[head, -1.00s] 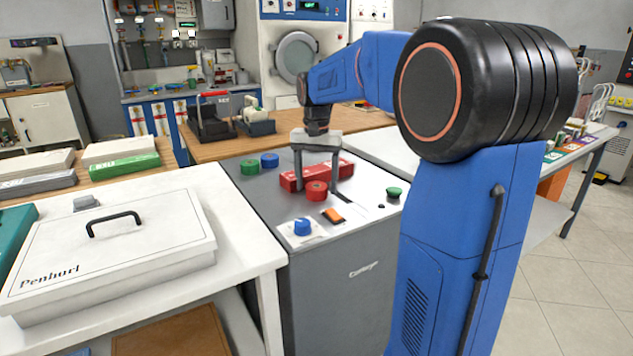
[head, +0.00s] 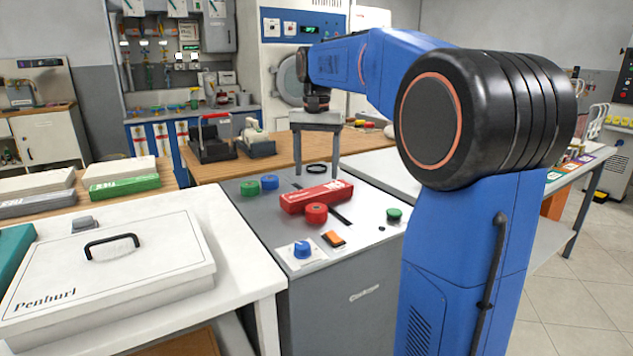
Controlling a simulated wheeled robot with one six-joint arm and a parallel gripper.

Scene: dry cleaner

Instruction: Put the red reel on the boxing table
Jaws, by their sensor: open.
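The red reel (head: 316,213), a short red cylinder, stands on the grey cabinet top (head: 365,232), just in front of a long red box (head: 322,194). My gripper (head: 316,173) is open and empty. It points down, raised above the back of the cabinet, its fingers apart and clear of the reel and box. A black ring (head: 316,169) shows between the fingers. No label marks the boxing table. A white table (head: 238,262) at left holds a large lidded box (head: 110,262); I cannot tell whether it is the one.
Green (head: 249,188) and blue (head: 270,182) reels stand left of the red box. A blue knob (head: 302,250), an orange switch (head: 334,239) and a green button (head: 394,214) sit at the front. A wooden counter (head: 285,158) lies behind.

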